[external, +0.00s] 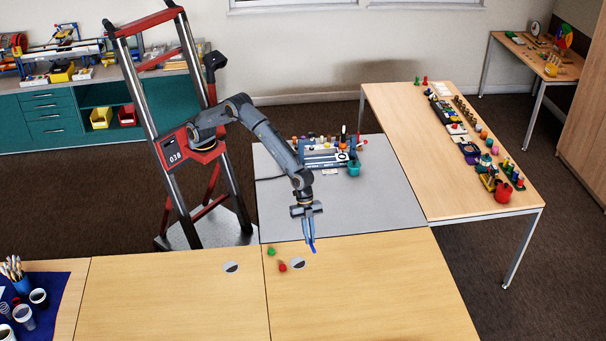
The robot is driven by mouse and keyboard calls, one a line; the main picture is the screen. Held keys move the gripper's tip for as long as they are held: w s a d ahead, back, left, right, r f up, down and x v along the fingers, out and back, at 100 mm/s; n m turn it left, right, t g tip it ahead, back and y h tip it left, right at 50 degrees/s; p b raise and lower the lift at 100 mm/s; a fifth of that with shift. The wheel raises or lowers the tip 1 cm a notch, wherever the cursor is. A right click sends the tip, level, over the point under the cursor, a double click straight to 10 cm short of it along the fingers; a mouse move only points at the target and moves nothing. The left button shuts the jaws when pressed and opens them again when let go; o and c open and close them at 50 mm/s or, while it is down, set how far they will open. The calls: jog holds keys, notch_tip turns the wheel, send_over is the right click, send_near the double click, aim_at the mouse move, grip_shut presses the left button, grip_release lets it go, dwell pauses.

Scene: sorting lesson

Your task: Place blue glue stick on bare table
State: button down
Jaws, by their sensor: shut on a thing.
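My gripper (311,240) points down over the near wooden table (370,290), close to its back edge where it meets the grey table. It is shut on a slim blue glue stick (312,246), which hangs below the fingers. I cannot tell whether the stick's lower end touches the wood or is a little above it. The wood to the right of the stick is bare.
Another disc (231,267) lies farther left. The grey table (370,200) carries a cluster of small items at its back.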

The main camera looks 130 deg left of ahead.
jog(key=s+a+n+p, duration=0.1)
jog(key=s+a, duration=0.4)
jog(key=s, duration=0.4)
jog(key=s+a+f+n+y, duration=0.1)
jog(key=s+a, duration=0.4)
jog(key=s, duration=0.4)
jog(key=s+a+n+p, duration=0.1)
jog(key=s+a+n, duration=0.1)
jog(key=s+a, duration=0.5)
jog(key=n+y+p, duration=0.4)
jog(key=n+p, duration=0.3)
jog(key=p, duration=1)
send_over(317, 177)
jog(key=shift+y, duration=0.3)
jog(key=f+b, duration=0.6)
jog(key=b, duration=0.1)
jog(key=f+b, duration=0.3)
jog(key=shift+s+d, duration=0.35)
jog(key=shift+s, duration=0.05)
jog(key=shift+f+b, duration=0.25)
jog(key=shift+b, duration=0.3)
jog(key=c, duration=1.8)
grip_release()
jog(key=shift+s, duration=0.1)
jog(key=shift+d, duration=0.15)
